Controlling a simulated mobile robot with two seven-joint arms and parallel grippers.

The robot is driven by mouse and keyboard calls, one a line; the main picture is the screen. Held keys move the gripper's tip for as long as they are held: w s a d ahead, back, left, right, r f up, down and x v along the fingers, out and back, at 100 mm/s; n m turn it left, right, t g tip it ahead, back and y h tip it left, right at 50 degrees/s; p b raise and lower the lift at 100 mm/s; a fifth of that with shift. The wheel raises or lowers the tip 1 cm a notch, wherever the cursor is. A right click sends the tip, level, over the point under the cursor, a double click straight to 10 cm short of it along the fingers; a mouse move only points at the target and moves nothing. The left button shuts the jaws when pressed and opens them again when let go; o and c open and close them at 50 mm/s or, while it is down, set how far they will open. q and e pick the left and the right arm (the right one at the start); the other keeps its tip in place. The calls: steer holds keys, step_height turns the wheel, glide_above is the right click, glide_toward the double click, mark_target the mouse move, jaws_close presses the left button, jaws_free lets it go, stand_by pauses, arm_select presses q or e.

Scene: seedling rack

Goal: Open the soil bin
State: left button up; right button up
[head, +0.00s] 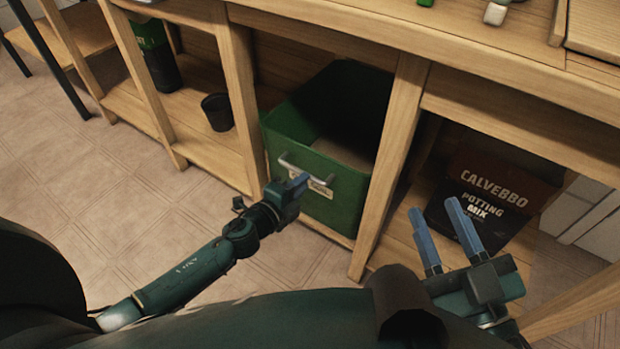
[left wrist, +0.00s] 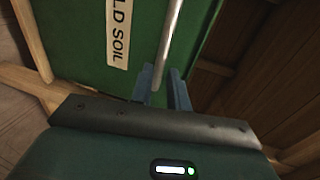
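The green soil bin (head: 345,205) sits on the lower shelf under the bench, and its open top shows a brown interior. It has a pale metal handle (head: 305,174) and a label on its front. In the left wrist view, the label (left wrist: 117,30) reads "LD SOIL", partly cut off, beside the handle bar (left wrist: 170,40). My left gripper (head: 302,181) is at the handle, its fingers apart. In the left wrist view, the bar lies between the fingertips (left wrist: 160,72); I cannot tell whether they touch it. My right gripper (head: 435,204) is open and empty, at the right.
A wooden post (head: 392,160) stands just right of the bin, and another post (head: 240,105) stands left of it. A black pot (head: 218,112) is on the left shelf. A potting mix bag (head: 490,190) is on the right shelf. Tiled floor (head: 75,185) is clear at the left.

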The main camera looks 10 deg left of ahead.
arm_select(q)
steer(key=shift+b+x, duration=0.4)
steer(key=shift+x, duration=1.75)
steer(key=shift+c, duration=0.3)
jaws_close()
